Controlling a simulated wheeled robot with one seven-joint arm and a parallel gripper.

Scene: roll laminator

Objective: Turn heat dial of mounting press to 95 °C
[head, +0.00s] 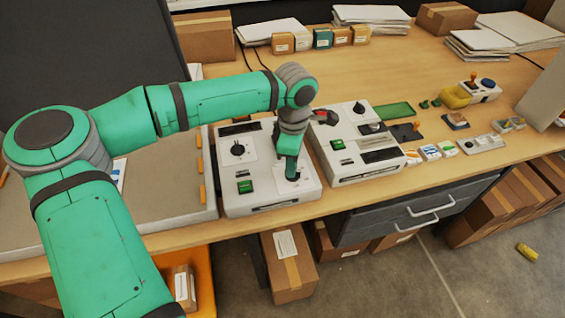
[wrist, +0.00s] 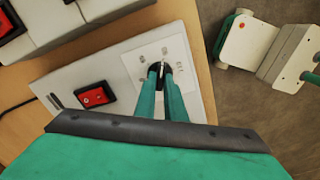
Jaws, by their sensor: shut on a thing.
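My gripper (head: 292,177) reaches down to the right front of the left white machine (head: 262,205) on the bench. In the wrist view its two green fingers (wrist: 162,74) are shut on a small black dial (wrist: 161,68), one on each side. The dial sits on a white plate with small marks around it. The fingers hide part of the dial, and I cannot read the marks or its setting. The same machine has another black dial (head: 238,149) and a green switch (head: 245,186) at left. A red rocker switch (wrist: 97,96) shows beside the held dial's plate.
A second white machine (head: 345,172) with its own black knob (head: 359,107) stands close at right. A drawer unit (head: 420,210) is under the bench. Small labelled blocks (head: 430,152) and a green tray (head: 396,110) lie further right. A large pale slab is at left.

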